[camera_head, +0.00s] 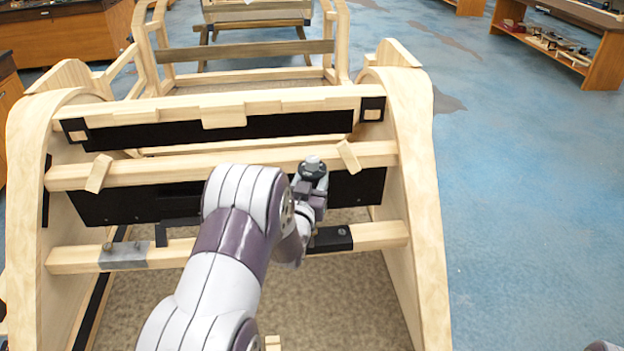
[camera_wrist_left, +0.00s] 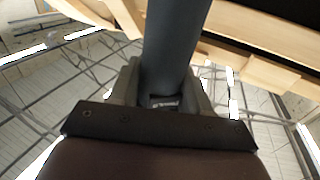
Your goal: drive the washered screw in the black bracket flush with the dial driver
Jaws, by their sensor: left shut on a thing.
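My left gripper (camera_head: 312,186) is shut on the dial driver (camera_head: 313,167), whose dark round top shows above the fingers. In the left wrist view the driver's thick blue-grey body (camera_wrist_left: 176,45) stands between the two fingers (camera_wrist_left: 165,92). The black bracket (camera_head: 328,240) sits on the lower wooden rail, just below and right of the gripper. A small grey round screw head (camera_head: 342,232) shows on its right part; whether it stands proud and its washer cannot be made out. The driver's tip is hidden, so contact with the screw cannot be told. My right gripper is out of view.
The lower rail (camera_head: 380,235) and middle rail (camera_head: 240,165) run between two curved wooden side panels (camera_head: 415,190). A grey bracket (camera_head: 123,256) sits on the lower rail at left. A black panel (camera_head: 130,204) lies behind. Open blue floor (camera_head: 520,210) is at right.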

